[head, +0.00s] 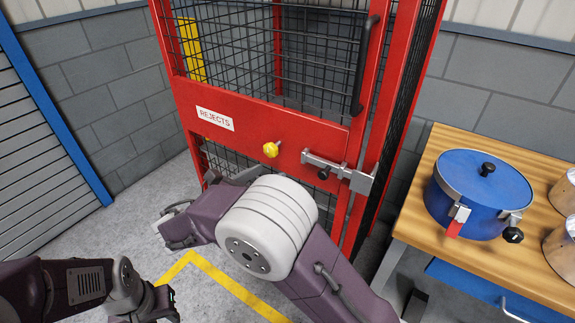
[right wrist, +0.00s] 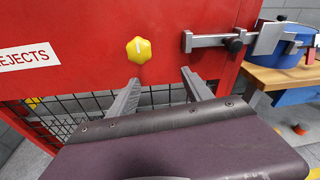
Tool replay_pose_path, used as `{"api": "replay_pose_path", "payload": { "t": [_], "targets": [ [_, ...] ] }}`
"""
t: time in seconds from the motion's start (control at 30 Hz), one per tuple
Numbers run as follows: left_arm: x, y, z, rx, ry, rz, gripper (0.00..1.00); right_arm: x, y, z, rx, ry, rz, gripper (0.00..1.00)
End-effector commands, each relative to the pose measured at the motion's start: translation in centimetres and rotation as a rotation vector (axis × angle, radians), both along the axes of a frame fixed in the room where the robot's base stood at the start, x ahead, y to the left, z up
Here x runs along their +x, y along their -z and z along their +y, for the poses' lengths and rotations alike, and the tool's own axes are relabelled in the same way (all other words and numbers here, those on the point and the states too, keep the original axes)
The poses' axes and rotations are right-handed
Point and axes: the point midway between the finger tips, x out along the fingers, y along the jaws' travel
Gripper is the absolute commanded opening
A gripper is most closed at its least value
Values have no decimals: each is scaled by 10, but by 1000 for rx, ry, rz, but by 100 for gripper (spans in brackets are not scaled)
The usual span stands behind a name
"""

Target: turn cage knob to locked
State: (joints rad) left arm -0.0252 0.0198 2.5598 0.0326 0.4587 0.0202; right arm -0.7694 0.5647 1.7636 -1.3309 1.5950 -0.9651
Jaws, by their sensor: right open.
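The yellow cage knob (head: 271,149) sits on the red door panel of the cage, right of the REJECTS label. In the right wrist view the knob (right wrist: 139,50) is close, and a pale mark on its face runs roughly upright. My right gripper (head: 231,176) is open and empty in front of the door. In the right wrist view its two fingers (right wrist: 155,84) point at the panel, with the knob just above and a little left of the gap, apart from both.
A metal slide latch (head: 328,164) with a black knob lies right of the yellow knob, across the door edge. A wooden workbench (head: 456,146) with a blue lidded pot (head: 470,205) stands at the right. The REJECTS label (head: 215,118) is on the panel.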

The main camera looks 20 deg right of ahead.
Motion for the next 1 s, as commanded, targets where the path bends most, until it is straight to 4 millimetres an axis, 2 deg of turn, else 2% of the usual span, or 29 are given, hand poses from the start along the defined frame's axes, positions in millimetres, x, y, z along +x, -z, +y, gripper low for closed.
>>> {"api": "replay_pose_path", "payload": {
  "t": [0.03, 0.1, 0.23, 0.37, 0.6, 0.7, 1.0],
  "targets": [
    [0, 11, 0, 0, 0, 0, 36, 5, -4, 20, -76, -48, -21, 58],
    [0, 12, 0, 0, 0, -1, 36, 7, -18, 34, -142, -77, -41, 58],
    [0, 10, 0, 0, 0, -1, 36, 9, -26, 36, -164, -83, -49, 58],
    [0, 13, 0, 0, 0, -1, 36, 18, -25, 23, -162, -79, -49, 58],
    [0, 22, 0, 0, 0, -1, 36, 48, -24, -18, -162, -76, -47, 58],
    [0, 23, 0, 0, 0, -1, 36, 57, -24, -29, -160, -78, -47, 58],
    [0, 24, 0, 0, 0, 0, 36, 64, -25, -37, -159, -81, -48, 58]
  ]
}}
